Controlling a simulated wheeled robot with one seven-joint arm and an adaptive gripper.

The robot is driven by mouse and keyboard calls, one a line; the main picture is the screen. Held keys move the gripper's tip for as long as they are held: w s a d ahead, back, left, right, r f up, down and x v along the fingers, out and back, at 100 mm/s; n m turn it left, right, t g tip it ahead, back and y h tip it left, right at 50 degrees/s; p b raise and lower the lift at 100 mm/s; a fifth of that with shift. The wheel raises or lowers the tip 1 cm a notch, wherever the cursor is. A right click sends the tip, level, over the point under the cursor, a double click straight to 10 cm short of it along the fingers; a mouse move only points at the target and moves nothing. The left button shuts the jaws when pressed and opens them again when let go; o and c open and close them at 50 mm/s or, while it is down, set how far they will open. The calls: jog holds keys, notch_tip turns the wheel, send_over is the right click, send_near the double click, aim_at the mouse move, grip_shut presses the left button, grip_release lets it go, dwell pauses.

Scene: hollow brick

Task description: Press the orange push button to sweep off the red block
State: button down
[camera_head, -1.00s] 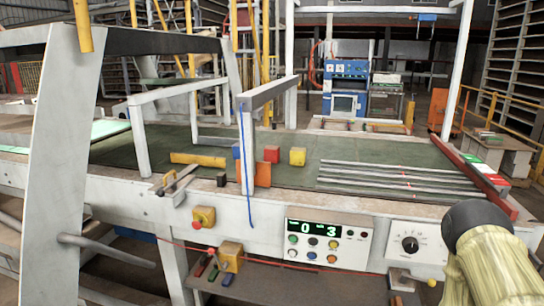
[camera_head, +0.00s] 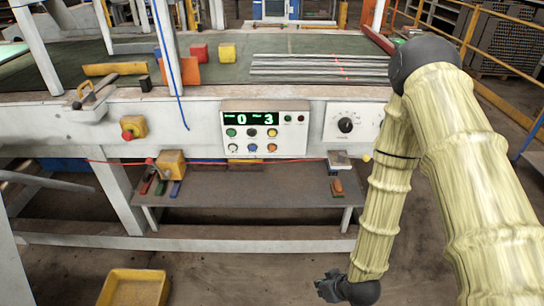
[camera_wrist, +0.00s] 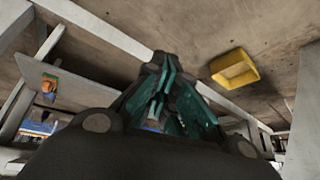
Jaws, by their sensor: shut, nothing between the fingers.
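The red block (camera_head: 199,53) rests on the green belt (camera_head: 120,50) between a blue block (camera_head: 157,53) and a yellow block (camera_head: 227,52). An orange plate (camera_head: 184,76) stands in front of them. The control panel (camera_head: 290,148) has several coloured buttons below a display reading 0 and 3; the orange push button (camera_head: 272,148) appears to be at the lower right of the group. My gripper (camera_head: 324,288) hangs low near the floor, right of and well below the panel, touching nothing. It is shut and empty; its teal-lined fingers show in the wrist view (camera_wrist: 160,98).
A brown shelf (camera_head: 250,187) juts out below the panel. A dial box (camera_head: 352,122) is right of the panel, and a red emergency button (camera_head: 127,134) left. A yellow bin (camera_head: 134,289) stands on the floor. The air before the panel is clear.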

aim_at(272, 148)
jog(key=w+a+r+n+t+y+b, duration=0.1)
jog(key=w+a+r+n+b, duration=0.15)
jog(key=w, duration=0.35)
jog(key=w+a+r+n+t+y+b, duration=0.1)
jog(key=w+a+t+b, duration=0.15)
jog(key=w, duration=0.25)
jog(key=w+a+r+n+t+y+b, duration=0.1)
jog(key=w+a+r+n+y+b, duration=0.2)
jog(key=w+r, duration=0.4)
jog(key=w+a+r+n+t+y+b, duration=0.2)
jog(key=w+a+r+n+y+b, duration=0.2)
jog(key=r, duration=1)
jog(key=w+a+n+b, duration=0.2)
jog(key=w+a+n, duration=0.1)
jog(key=n, duration=0.1)
jog(key=shift+w+a, duration=0.2)
jog(key=shift+w, duration=0.1)
jog(key=shift+t, duration=0.25)
jog(key=shift+w, duration=4.4)
